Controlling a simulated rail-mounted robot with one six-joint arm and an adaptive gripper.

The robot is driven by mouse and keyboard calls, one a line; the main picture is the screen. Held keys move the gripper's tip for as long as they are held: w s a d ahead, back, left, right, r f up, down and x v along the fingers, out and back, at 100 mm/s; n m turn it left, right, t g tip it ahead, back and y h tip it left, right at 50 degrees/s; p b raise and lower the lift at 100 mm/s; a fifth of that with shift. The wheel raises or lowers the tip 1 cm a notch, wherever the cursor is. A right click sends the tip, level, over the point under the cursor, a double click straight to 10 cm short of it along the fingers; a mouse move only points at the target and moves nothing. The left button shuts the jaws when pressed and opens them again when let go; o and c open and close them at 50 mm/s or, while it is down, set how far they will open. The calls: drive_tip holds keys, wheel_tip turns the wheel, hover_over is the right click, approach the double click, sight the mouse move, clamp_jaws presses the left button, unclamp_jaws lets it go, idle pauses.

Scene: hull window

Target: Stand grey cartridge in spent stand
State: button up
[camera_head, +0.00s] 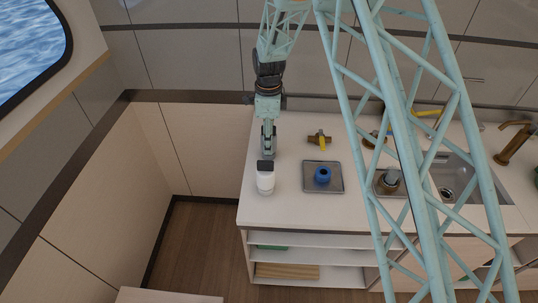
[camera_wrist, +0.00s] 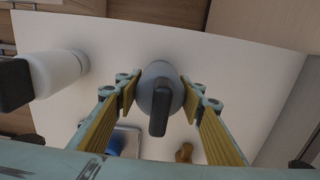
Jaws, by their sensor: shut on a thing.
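My gripper (camera_wrist: 159,90) is shut on the grey cartridge (camera_wrist: 158,78), a rounded grey body with a dark handle. The yellow-padded fingers touch it on both sides. In the head view my gripper (camera_head: 268,143) is over the left part of the counter, and the cartridge cannot be made out clearly there. A blue ring-shaped holder (camera_head: 323,175) with a dark hole sits on a grey square tray (camera_head: 338,188), right of my gripper. A brown round holder (camera_head: 388,187) with a grey piece in it stands farther right. No label shows which is the spent stand.
A white bottle (camera_head: 265,184) with a black cap stands close in front of my gripper; it also shows in the wrist view (camera_wrist: 55,72). A brass valve with a yellow handle (camera_head: 320,140) lies behind the tray. The sink (camera_head: 452,180) is at right. The counter's (camera_head: 290,208) front strip is clear.

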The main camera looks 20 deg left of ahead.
drive_tip(key=shift+f, duration=0.1)
drive_tip(key=o, duration=1.2)
drive_tip(key=shift+o, duration=0.5)
drive_tip(key=o, duration=0.3)
drive_tip(key=shift+o, duration=0.4)
drive_tip(key=o, duration=0.3)
drive_tip(key=shift+o, duration=0.5)
drive_tip(key=o, duration=0.3)
drive_tip(key=shift+o, duration=0.2)
